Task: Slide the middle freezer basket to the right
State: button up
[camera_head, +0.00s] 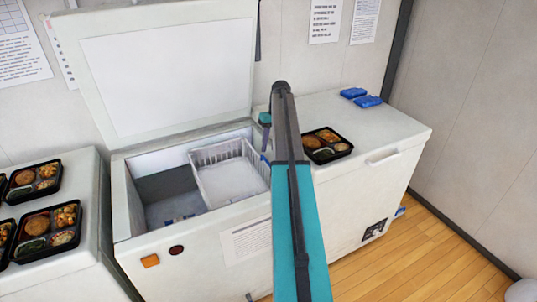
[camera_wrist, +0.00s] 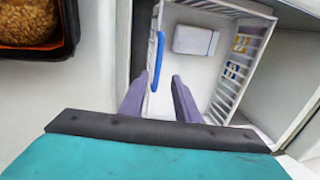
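The white freezer basket (camera_head: 228,180) sits in the open chest freezer (camera_head: 150,239), at the right side of the opening. The basket (camera_wrist: 205,72) also fills the middle of the wrist view, with slatted sides and a blue handle (camera_wrist: 159,60) on its near left rim. My gripper (camera_wrist: 160,88) is open, with its two purple fingers spread on either side of the handle's line. I cannot tell whether the fingers touch the rim. In the head view my arm hides the gripper's fingers and part of the basket's right side.
The freezer lid (camera_head: 165,75) stands raised behind. A bento tray (camera_head: 327,145) and blue packs (camera_head: 366,99) lie on the closed top to the right. More bento trays (camera_head: 48,232) lie on the left counter. The opening left of the basket is free, with small items at the bottom.

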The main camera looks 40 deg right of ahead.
notch_tip(320, 180, up, 7)
jog(key=d+b, duration=0.1)
jog(key=shift+s+d+r, duration=0.2)
jog(key=shift+s, duration=0.05)
